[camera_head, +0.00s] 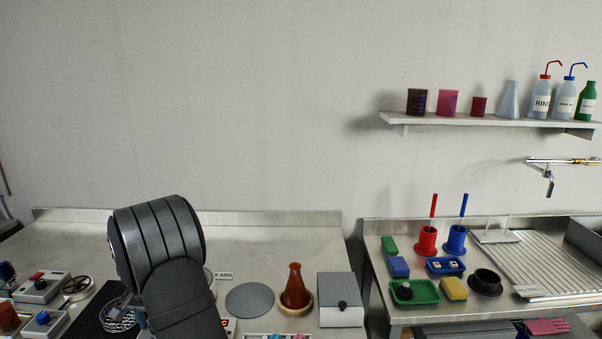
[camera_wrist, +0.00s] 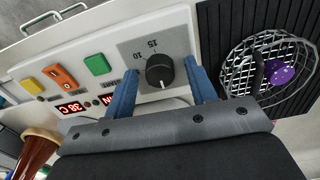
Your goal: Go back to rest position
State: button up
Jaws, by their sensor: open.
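In the wrist view my gripper (camera_wrist: 161,68) is open, with its two blue fingers pointing at a white control panel (camera_wrist: 200,22). A black dial knob (camera_wrist: 158,71) with marks 10 and 15 lies in the gap between the fingertips. There seems to be space on both sides of the knob; I cannot tell how near the tips are to the panel. The panel also has yellow (camera_wrist: 32,85), orange (camera_wrist: 60,77) and green (camera_wrist: 97,64) buttons and red displays (camera_wrist: 72,107). In the head view my arm hides the gripper's fingers and most of the panel.
A wire basket (camera_wrist: 236,72) holding a purple item (camera_wrist: 282,75) sits on a black ribbed mat (camera_wrist: 213,35) close to the right finger. In the head view an amber flask (camera_head: 295,289), a grey disc (camera_head: 250,301) and a grey box (camera_head: 341,311) stand right of my arm.

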jog(key=m, duration=0.7)
dwell(0.4)
dwell(0.4)
jog(key=n, duration=0.4)
jog(key=shift+n, duration=0.3)
jog(key=n, duration=0.5)
dwell(0.6)
